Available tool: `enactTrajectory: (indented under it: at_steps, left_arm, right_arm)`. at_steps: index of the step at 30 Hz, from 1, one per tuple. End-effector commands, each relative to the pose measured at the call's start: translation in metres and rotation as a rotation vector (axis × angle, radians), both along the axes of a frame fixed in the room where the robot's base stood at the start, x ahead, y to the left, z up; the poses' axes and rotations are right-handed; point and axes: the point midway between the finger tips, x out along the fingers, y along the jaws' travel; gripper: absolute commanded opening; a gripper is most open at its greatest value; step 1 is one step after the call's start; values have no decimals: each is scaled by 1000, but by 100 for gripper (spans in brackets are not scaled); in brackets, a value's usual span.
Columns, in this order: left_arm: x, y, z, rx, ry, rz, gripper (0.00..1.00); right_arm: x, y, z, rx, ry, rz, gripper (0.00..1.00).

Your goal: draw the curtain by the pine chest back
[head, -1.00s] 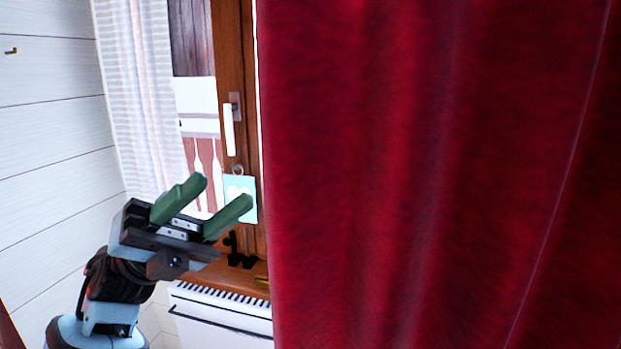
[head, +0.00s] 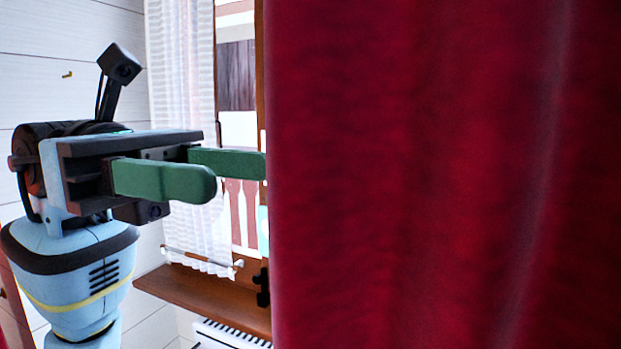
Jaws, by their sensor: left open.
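A dark red curtain (head: 430,180) fills the right half of the head view, hanging in soft folds. Its left edge runs down beside the window frame. My left gripper (head: 238,175) is open and empty. Its two green fingers point right, with the tips close to the curtain's left edge. The far fingertip reaches that edge in the picture; I cannot tell whether it touches. The pine chest is not in view. My right gripper is not in view.
Behind my left gripper is a window with a sheer white curtain (head: 186,95). Below it is a wooden sill (head: 205,298) with a small dark object (head: 262,287), above a white radiator (head: 225,335). A white plank wall (head: 50,80) is at left.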

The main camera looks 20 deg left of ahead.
Motion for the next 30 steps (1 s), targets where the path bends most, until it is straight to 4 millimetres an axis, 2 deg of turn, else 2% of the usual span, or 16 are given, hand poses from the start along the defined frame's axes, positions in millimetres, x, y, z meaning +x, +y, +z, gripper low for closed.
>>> enactTrajectory:
  at_steps: [9, 15, 26, 30]
  left_arm:
    - [-3, -46, 1, -2, -1, -6, 44]
    - [-3, -66, 0, -1, 1, -5, 44]
    - [-3, -72, 0, -2, 1, -3, 44]
    - [-3, -72, 0, -2, 2, -3, 27]
  right_arm:
    - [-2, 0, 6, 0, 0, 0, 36]
    - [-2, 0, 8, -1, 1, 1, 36]
    - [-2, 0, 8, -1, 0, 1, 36]
    - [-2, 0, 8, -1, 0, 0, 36]
